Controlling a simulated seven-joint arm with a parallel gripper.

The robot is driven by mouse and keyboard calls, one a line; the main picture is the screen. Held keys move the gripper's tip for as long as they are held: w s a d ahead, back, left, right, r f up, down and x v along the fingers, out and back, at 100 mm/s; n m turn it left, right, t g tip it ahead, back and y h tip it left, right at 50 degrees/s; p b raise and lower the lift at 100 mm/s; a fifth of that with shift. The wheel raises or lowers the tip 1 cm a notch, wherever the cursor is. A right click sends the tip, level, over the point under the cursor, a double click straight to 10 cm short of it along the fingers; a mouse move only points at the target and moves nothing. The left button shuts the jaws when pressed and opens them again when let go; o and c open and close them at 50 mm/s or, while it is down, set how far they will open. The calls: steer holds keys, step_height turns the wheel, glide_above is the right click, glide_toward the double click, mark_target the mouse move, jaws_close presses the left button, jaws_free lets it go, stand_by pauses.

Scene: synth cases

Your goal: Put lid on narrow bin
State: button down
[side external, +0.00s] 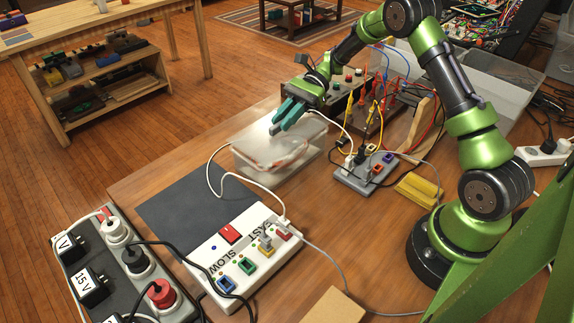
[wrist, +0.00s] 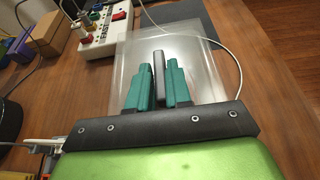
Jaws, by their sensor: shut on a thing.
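A clear, frosted narrow bin (side external: 268,170) stands on the wooden table, with something reddish-brown faintly visible through it. A translucent lid (side external: 308,130) lies over or just above its top; I cannot tell whether it is seated. My gripper (side external: 284,122) is above the bin, its teal fingers pointing down at the lid. In the wrist view my gripper (wrist: 158,85) is shut on the dark grey upright handle (wrist: 159,68) of the lid (wrist: 204,65). The lid hides most of the bin in that view.
A white FAST/SLOW box (side external: 243,250) and a dark mat (side external: 190,205) are in front of the bin. A white cable (side external: 212,170) runs close to the bin's left side. A grey socket block (side external: 365,175) with wires stands to the right. Another clear bin (side external: 495,95) is behind my arm.

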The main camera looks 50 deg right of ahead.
steer(key=shift+f, duration=0.75)
steer(key=c, duration=1)
jaws_free()
steer(key=shift+d, duration=0.1)
steer(key=v, duration=1.6)
steer(key=shift+d+r, duration=0.2)
steer(key=shift+d, duration=0.1)
